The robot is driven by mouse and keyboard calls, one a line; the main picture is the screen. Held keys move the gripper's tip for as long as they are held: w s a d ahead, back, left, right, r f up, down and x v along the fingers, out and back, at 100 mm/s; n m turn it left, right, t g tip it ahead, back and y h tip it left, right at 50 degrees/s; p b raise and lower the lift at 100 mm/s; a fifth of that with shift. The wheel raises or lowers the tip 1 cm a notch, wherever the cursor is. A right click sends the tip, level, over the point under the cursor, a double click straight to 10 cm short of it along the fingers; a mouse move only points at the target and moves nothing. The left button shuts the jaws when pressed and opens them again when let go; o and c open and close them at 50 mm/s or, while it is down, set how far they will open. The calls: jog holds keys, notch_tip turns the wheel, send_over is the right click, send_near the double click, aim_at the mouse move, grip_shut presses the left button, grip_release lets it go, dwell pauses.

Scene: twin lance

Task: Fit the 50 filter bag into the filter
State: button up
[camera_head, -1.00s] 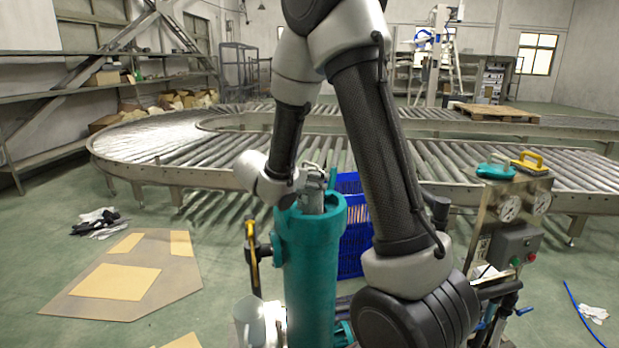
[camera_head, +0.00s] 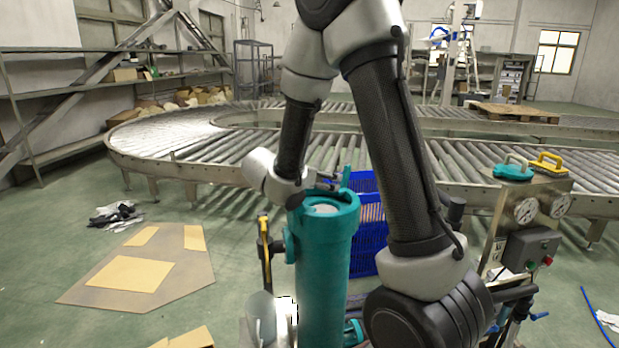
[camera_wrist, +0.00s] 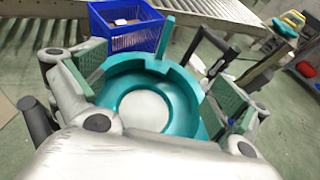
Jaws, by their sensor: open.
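The filter is a tall teal cylinder (camera_head: 322,260) with an open top, standing in front of me. Its teal rim (camera_wrist: 188,88) fills the middle of the wrist view. A pale round thing (camera_wrist: 145,110) lies inside the mouth, below the rim; it also shows in the head view (camera_head: 323,209). It may be the filter bag, but no number is readable. My gripper (camera_wrist: 155,85) is open over the mouth, its green-padded fingers spread to either side and holding nothing visible. In the head view my gripper (camera_head: 322,184) is just above the filter's rear rim.
A blue crate (camera_head: 368,225) stands behind the filter, before the roller conveyor (camera_head: 170,140). A gauge panel (camera_head: 527,208) with teal and yellow handled tools on top is at right.

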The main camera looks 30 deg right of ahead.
jog(key=v, duration=1)
jog(key=shift+f, duration=0.1)
jog(key=shift+s+f+m, duration=0.15)
jog(key=shift+m, duration=0.15)
jog(key=s+d+f+m+g+y, duration=0.1)
jog(key=s+d+m+g+y, duration=0.15)
jog(key=s+m, duration=0.5)
jog(key=s+d+f+m+g+y, duration=0.1)
jog(key=s+f+m+g+y, duration=0.2)
jog(key=s+m, duration=0.4)
jog(key=s+r+m+t+y, duration=0.4)
jog(key=s+r+m+y, duration=0.2)
jog(key=s, duration=0.5)
notch_tip(320, 180, up, 3)
jog(key=shift+a+r+m, duration=0.15)
jog(key=shift+a+m, duration=0.05)
jog(key=shift+m, duration=0.95)
